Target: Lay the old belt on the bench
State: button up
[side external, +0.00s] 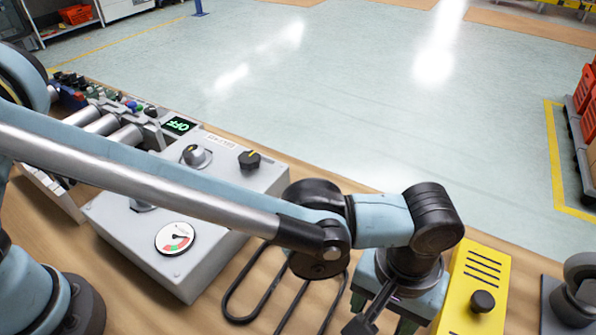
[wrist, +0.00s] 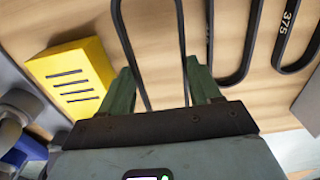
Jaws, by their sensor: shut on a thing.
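My gripper (wrist: 159,68) shows two green fingers in the wrist view, shut on a black belt (wrist: 182,45). The belt's two long strands run between the fingers and out past the top edge, so its far end is hidden. In the side external view my gripper (side external: 380,314) points down over the bench (side external: 215,310) at the lower right, partly hidden by the wrist. I cannot tell whether the held belt touches the wood. No mark on it shows that it is the old one.
Black belt loops (wrist: 241,72) lie right of the gripper in the wrist view; one is marked 375. A yellow slotted box (wrist: 75,78) is close on the left. In the side external view a grey control box (side external: 215,255) reads OFF.

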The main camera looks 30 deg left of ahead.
aim_at(378, 322)
jog(key=shift+f, duration=1.1)
jog(key=shift+f, duration=0.35)
jog(key=shift+f, duration=0.5)
dwell(0.5)
jog(key=o, duration=1.1)
jog(key=shift+r, duration=0.15)
jog(key=shift+r, duration=3.35)
